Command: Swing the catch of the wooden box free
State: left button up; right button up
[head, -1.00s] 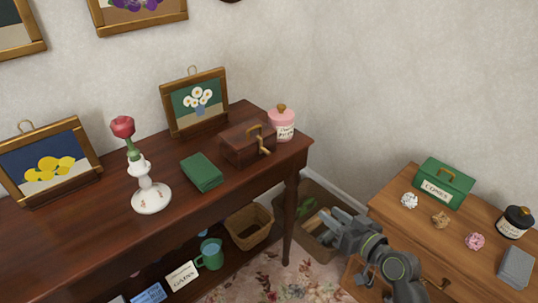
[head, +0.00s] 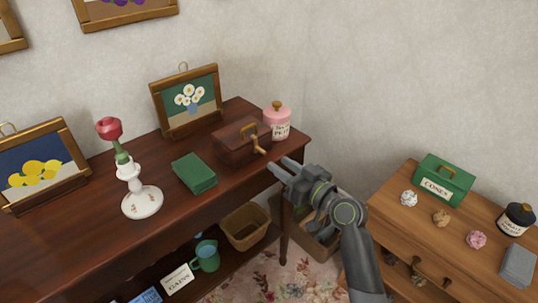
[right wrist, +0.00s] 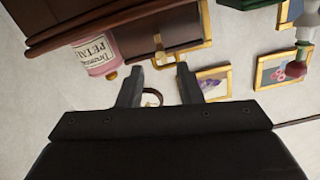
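The dark wooden box (head: 234,149) stands on the dark table, with a brass handle on its lid. Its brass catch (head: 259,150) is on the side facing right, angled out and down. My right gripper (head: 278,166) is open and empty, just right of and below the catch, apart from it, by the table edge. In the right wrist view the picture is upside down; my two fingers (right wrist: 158,82) are spread, with brass parts and dark wood beyond them. My left gripper is not in view.
A pink labelled jar (head: 277,121) stands right beside the box. A green book (head: 194,174), a candlestick (head: 142,201) and a flower picture (head: 186,102) share the table. A lower cabinet (head: 402,223) with a green tin (head: 444,181) stands at right.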

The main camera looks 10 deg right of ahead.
jog(key=shift+x, duration=2.75)
grip_shut()
